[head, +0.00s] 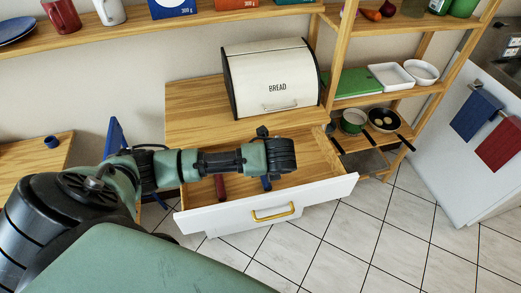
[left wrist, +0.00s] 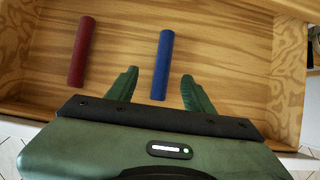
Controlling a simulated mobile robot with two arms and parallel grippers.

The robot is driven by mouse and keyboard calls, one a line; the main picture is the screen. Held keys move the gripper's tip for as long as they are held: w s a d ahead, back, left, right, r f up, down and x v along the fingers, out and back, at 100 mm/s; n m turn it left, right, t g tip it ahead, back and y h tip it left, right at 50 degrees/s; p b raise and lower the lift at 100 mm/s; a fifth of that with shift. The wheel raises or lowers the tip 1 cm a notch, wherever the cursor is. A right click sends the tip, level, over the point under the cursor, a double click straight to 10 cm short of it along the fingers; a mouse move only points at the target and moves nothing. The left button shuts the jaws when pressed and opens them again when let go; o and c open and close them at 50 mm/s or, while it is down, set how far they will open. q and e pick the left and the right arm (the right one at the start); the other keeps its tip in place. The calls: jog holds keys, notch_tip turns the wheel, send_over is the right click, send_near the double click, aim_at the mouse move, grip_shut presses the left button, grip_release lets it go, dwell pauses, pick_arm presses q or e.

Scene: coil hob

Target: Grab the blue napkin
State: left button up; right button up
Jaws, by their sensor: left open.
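The blue napkin is a rolled blue cylinder (left wrist: 163,62) lying in the open drawer; only a small part of it (head: 266,184) shows below my left wrist in the head view. My left gripper (left wrist: 160,74) is open and empty, pointing down over the drawer. In the left wrist view the near end of the blue roll appears between the two green fingers, with gaps on both sides. I cannot tell the height gap. In the head view my left gripper's fingers are hidden behind the wrist (head: 281,155). My right gripper is not in view.
A red roll (left wrist: 81,50) lies left of the blue one. The white drawer front (head: 215,219) and wooden walls surround them. A bread box (head: 270,80) stands on the counter behind. Blue (head: 476,115) and red (head: 500,143) cloths hang at the far right.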

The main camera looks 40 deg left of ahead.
pick_arm(q)
jog(key=shift+f+b, duration=0.3)
jog(key=shift+f, duration=0.1)
jog(key=shift+x, duration=0.8)
jog(key=x, duration=0.5)
jog(key=shift+w+d+f+p, duration=0.15)
jog(key=shift+w+f+p, duration=0.2)
jog(key=shift+f+p, duration=0.05)
jog(key=shift+w+f, duration=0.1)
jog(key=shift+f, duration=0.15)
grip_shut()
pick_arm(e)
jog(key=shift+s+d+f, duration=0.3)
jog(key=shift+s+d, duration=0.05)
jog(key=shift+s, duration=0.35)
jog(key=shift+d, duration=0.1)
